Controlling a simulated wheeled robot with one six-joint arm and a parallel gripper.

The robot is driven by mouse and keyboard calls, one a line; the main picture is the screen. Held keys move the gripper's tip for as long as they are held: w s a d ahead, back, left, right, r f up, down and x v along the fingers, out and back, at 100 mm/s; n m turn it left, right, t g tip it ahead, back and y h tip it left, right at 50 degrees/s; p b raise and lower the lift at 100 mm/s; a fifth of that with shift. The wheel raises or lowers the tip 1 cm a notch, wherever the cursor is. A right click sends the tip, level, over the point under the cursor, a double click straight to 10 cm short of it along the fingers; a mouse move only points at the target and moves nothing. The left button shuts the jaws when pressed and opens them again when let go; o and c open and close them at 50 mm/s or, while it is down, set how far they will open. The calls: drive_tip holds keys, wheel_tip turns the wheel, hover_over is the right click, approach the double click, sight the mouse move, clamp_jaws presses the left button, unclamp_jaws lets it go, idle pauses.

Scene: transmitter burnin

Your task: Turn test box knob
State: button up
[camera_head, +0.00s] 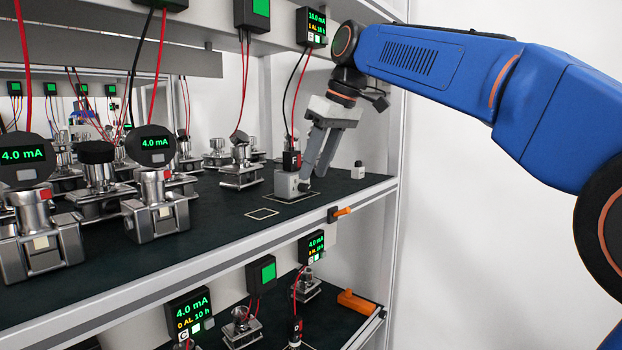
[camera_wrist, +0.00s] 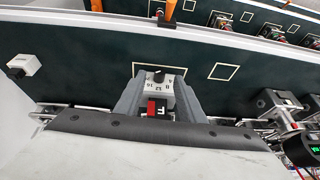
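The test box (camera_head: 286,184) is a small light grey box on the dark upper shelf, inside a marked outline. In the wrist view the box (camera_wrist: 160,92) shows a printed scale and a round black knob (camera_wrist: 158,76). A black and red plug (camera_head: 291,161) marked F stands on the box; it also shows in the wrist view (camera_wrist: 157,108). My gripper (camera_head: 313,176) points down at the box. In the wrist view its fingers (camera_wrist: 158,79) stand apart on either side of the box and knob, with a gap visible around the knob. Finger contact cannot be told.
A small white block with a black top (camera_head: 357,171) stands to the right on the shelf. An empty marked square (camera_head: 262,213) lies in front of the box. An orange lever (camera_head: 341,212) is on the shelf edge. Transmitters in metal clamps (camera_head: 156,190) fill the left.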

sight(309, 186)
drive_tip(key=shift+x, duration=1.65)
drive_tip(key=shift+c, duration=0.6)
clamp_jaws()
drive_tip(key=g+y, duration=0.2)
drive_tip(key=shift+w+d+f+m+g, duration=0.15)
drive_tip(key=shift+w+d+m+g, duration=0.15)
drive_tip(key=shift+w+d, duration=0.1)
drive_tip(key=shift+w+f+m+g+y, duration=0.1)
drive_tip(key=shift+m+g+y, duration=0.2)
drive_tip(key=shift+g+y, duration=0.55)
drive_tip(key=shift+o, duration=0.6)
unclamp_jaws()
